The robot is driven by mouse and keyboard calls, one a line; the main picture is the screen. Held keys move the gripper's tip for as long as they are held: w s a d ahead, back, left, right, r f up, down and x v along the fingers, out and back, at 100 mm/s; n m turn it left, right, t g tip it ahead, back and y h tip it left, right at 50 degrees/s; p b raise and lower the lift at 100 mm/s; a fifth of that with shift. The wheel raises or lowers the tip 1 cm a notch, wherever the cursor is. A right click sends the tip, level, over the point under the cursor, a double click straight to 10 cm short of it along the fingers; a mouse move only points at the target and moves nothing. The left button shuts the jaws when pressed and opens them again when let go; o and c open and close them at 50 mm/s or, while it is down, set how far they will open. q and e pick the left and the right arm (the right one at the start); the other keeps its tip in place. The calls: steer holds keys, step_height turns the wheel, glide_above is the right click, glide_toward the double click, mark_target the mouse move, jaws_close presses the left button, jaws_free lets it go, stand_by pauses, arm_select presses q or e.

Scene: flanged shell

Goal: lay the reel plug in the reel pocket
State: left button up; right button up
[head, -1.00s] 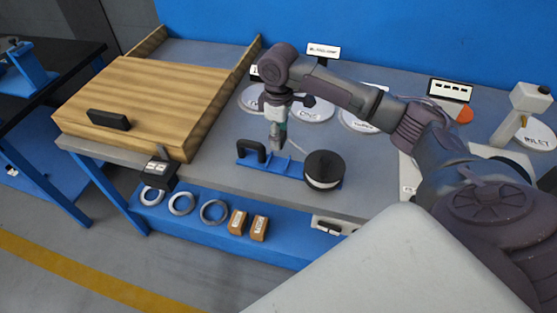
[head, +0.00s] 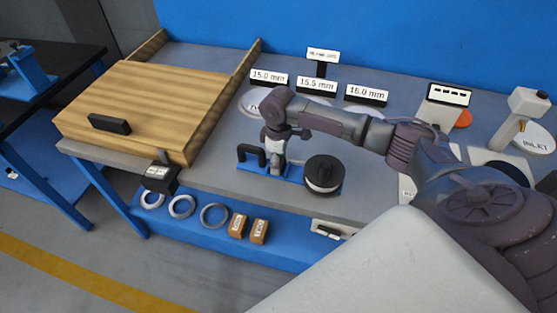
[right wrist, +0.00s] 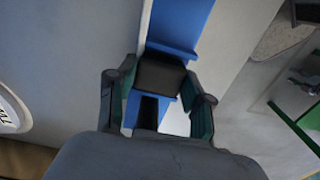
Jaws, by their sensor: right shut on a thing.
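My right gripper (head: 275,172) points down at the middle of the blue base (head: 291,173). In the right wrist view the right gripper (right wrist: 160,95) has its pads on either side of a dark block, which I take for the reel plug (right wrist: 160,74). The plug is at the blue base (right wrist: 180,22), over or in its middle part; how deep it sits I cannot tell. A black reel (head: 324,174) stands at the right end of the base, and a black arched handle (head: 250,153) at the left end. The reel pocket is not clearly made out. My left gripper is not in view.
A wooden board (head: 150,95) with a black handle lies to the left. Round plates with size signs (head: 317,85) stand behind the base. Rings (head: 182,206) and brown blocks (head: 237,224) are on the lower blue shelf.

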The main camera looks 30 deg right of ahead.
steer(key=o, duration=1.2)
steer(key=shift+o, duration=0.2)
step_height(320, 180, up, 12)
steer(key=shift+b, duration=0.35)
